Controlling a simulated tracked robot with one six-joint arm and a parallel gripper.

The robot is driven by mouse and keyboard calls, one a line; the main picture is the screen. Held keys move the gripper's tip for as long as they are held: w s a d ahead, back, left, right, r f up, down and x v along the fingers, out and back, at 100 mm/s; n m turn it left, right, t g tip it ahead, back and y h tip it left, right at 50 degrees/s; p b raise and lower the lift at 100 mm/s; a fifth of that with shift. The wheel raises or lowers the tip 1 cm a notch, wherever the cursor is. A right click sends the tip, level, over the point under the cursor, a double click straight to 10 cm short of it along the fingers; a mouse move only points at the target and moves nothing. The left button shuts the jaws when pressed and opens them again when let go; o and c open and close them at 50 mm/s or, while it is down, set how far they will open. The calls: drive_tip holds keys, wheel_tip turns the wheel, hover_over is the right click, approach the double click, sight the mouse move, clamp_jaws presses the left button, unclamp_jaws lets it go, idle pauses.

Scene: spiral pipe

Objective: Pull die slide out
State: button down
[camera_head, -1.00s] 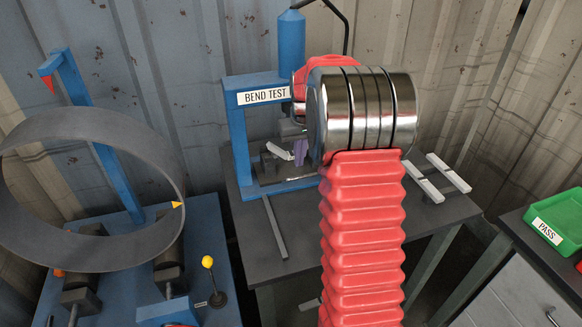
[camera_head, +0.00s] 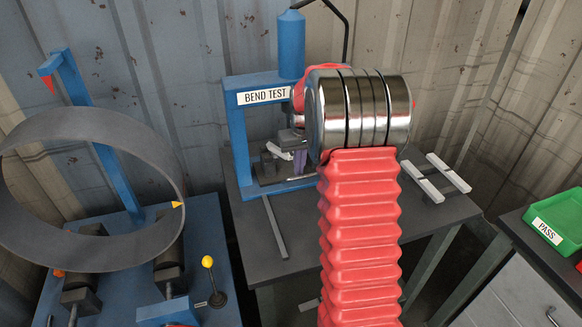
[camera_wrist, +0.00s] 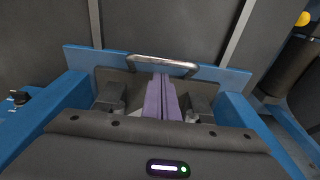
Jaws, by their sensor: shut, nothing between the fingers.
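The die slide (camera_wrist: 110,82) is a dark plate between the blue sides of the bend test press (camera_head: 238,130). In the wrist view a silver bar handle (camera_wrist: 162,65) lies along its outer edge, with dark blocks (camera_wrist: 200,105) nearer my wrist. My gripper (camera_wrist: 160,78) has purple fingers, shut together with nothing between them. The fingertips reach the handle's inner side; I cannot tell whether they touch it. In the head view my gripper (camera_head: 299,172) is low inside the press, beside a pale metal part. My arm hides the press's right side.
A bench (camera_head: 330,228) holds the press. A loose grey bar (camera_head: 275,225) lies at its front left and two pale rails (camera_head: 430,185) at its right. A large grey ring (camera_head: 160,150) on a blue machine stands left. A green PASS bin (camera_head: 556,220) is right.

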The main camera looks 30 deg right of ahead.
drive_tip(key=shift+f, duration=0.85)
drive_tip(key=shift+s, duration=0.15)
drive_tip(key=shift+s+a, duration=0.85)
drive_tip(key=shift+s, duration=2.4)
drive_tip(key=shift+s+a, duration=0.85)
drive_tip(key=shift+s, duration=2.35)
drive_tip(key=shift+s+a, duration=0.85)
drive_tip(key=shift+s, duration=2.4)
wheel_tip(320, 180, up, 7)
drive_tip(key=w, duration=0.1)
drive_tip(key=shift+d, duration=0.15)
drive_tip(key=shift+w, duration=0.15)
drive_tip(key=s+a+r+n+t, duration=0.1)
drive_tip(key=s+a+r, duration=0.2)
drive_tip(key=a, duration=0.4)
drive_tip(key=s+a+r+n+t, duration=0.1)
drive_tip(key=s+a+r, duration=0.2)
drive_tip(key=a, duration=0.5)
drive_tip(key=s+a+r+n+t, duration=0.1)
drive_tip(key=s+a+r, duration=0.2)
drive_tip(key=a, duration=0.4)
drive_tip(key=shift+s+a+t, duration=0.4)
drive_tip(key=shift+s, duration=0.1)
